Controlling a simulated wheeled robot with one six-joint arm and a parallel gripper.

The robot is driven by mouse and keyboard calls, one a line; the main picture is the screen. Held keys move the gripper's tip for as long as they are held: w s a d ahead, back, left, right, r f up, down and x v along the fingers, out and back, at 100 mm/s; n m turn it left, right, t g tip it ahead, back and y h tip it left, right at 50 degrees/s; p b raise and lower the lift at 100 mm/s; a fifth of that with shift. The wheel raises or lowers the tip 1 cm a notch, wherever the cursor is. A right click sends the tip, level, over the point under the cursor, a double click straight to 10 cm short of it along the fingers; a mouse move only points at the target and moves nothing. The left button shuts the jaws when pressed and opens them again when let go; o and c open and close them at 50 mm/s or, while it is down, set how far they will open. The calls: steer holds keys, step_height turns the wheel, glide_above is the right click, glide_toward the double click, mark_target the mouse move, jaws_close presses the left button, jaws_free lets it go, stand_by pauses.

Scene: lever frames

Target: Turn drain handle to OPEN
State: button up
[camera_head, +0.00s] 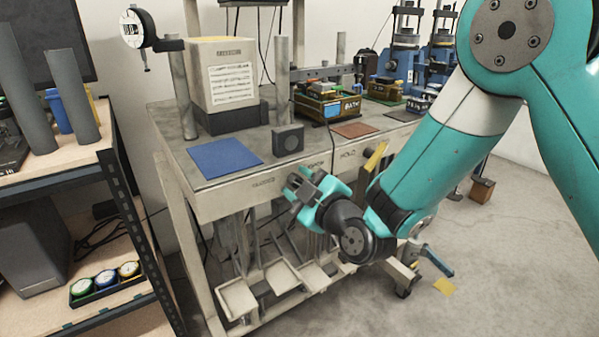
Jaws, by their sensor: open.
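My gripper (300,188) is open and appears empty. It hangs in front of the bench's front edge, to the left of my teal arm. A blue lever-like handle (437,261) shows low at the right, close to the floor, well apart from my gripper. A yellow piece (376,157) shows just above my arm by the bench front. I cannot tell which of these, if either, is the drain handle, and I see no readable OPEN mark. My arm hides part of the bench front and what lies behind it.
The bench (200,165) carries a blue mat (225,158), a cream box (222,75), a small dark block (287,139) and a brown mat (355,130). Pale trays (238,298) sit beneath it. A shelf (75,165) stands at left. Floor at right is mostly clear.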

steer(key=c, duration=0.7)
steer(key=shift+m, duration=0.3)
steer(key=m, duration=0.3)
steer(key=shift+m, duration=0.3)
steer(key=m, duration=0.4)
steer(key=shift+w, duration=0.1)
steer(key=m, duration=0.5)
steer(key=shift+p, duration=0.3)
steer(key=m, duration=0.4)
steer(key=shift+m, duration=0.3)
